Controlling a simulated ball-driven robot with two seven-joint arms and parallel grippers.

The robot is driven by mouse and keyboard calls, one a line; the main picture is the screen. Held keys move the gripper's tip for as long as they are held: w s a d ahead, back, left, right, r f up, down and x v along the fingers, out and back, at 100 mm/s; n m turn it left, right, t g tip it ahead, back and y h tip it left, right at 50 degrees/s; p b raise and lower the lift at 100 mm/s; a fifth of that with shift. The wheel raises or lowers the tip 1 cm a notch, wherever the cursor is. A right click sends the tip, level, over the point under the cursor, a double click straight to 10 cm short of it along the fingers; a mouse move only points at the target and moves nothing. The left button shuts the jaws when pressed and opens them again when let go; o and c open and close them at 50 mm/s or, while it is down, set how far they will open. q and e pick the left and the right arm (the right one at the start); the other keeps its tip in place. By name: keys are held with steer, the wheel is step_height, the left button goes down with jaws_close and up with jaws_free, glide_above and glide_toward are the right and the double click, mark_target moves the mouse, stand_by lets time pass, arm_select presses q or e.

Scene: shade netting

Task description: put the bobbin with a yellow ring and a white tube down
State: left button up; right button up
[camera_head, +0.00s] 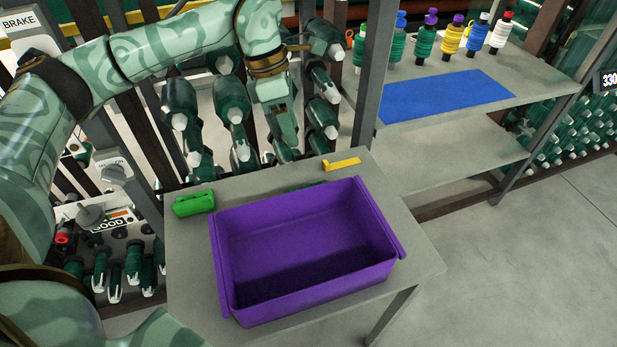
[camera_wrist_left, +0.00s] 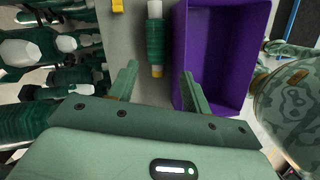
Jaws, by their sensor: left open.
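A green bobbin (camera_wrist_left: 155,40) with a white tube lies on the grey table (camera_head: 190,270), beside the purple bin. A thin pale band shows near its lower end; I cannot be sure of its colour. In the head view only a dark green sliver of it (camera_head: 304,186) shows behind the bin's far rim. My left gripper (camera_wrist_left: 159,72) is open, with its fingers apart on either side of the bobbin's near end and not seen touching it. In the head view this gripper (camera_head: 288,150) is above the table's far edge. My right gripper is not in view.
The purple bin (camera_head: 390,225) looks empty and fills much of the table. A green block (camera_head: 194,203) and a yellow piece (camera_head: 342,164) lie near the far edge. Racked green bobbins (camera_head: 232,105) stand close behind. A shelf (camera_head: 555,80) holds several bobbins and a blue mat (camera_head: 445,96).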

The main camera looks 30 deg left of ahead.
arm_select(q)
steer(key=b, duration=0.4)
glide_above(306, 186)
step_height(306, 186, down, 11)
steer(key=shift+s+r, duration=0.15)
steer(key=b+x, duration=0.1)
steer(key=x, duration=0.1)
steer(key=a+b+x, duration=0.1)
steer(key=x, duration=0.2)
steer(key=shift+s+f, duration=0.15)
steer(key=shift+f, duration=0.15)
steer(key=shift+r, duration=0.1)
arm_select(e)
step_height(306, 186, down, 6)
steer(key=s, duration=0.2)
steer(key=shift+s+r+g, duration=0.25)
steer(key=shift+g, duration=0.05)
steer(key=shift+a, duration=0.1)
arm_select(q)
steer(key=shift+f, duration=0.25)
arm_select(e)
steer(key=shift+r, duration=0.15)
arm_select(q)
steer(key=c, duration=0.9)
